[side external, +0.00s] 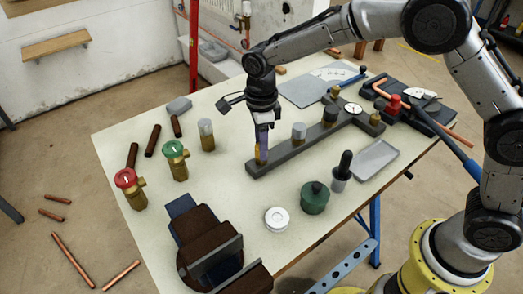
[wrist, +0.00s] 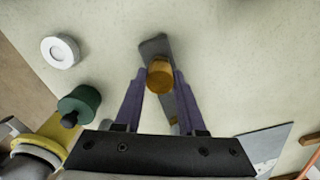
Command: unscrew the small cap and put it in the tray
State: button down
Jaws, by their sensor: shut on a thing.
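My gripper (side external: 262,150) points down at the near-left end of the dark grey bar (side external: 284,156) on the bench. Its purple fingers are shut on a small brass-coloured cylinder, the cap (wrist: 160,74), which shows between the fingertips in the wrist view. The cap is at the end of the bar (wrist: 154,46); I cannot tell whether it is still threaded on. The fingers partly hide it in the side view. A shallow grey tray (side external: 375,160) lies to the right of the bar and looks empty.
Along the bar stand a grey-capped fitting (side external: 299,131), a darker one (side external: 330,116) and a gauge (side external: 353,108). Red and green valves are at left.

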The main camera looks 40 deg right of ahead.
jog(key=n, duration=1.1)
jog(key=shift+n, duration=0.3)
jog(key=n, duration=0.3)
jog(key=shift+n, duration=0.4)
jog(key=n, duration=0.3)
jog(key=shift+n, duration=0.4)
jog(key=n, duration=0.3)
jog(key=shift+n, duration=0.3)
jog(key=n, duration=0.3)
jog(key=shift+n, duration=0.4)
jog(key=n, duration=0.4)
jog(key=shift+r, duration=0.1)
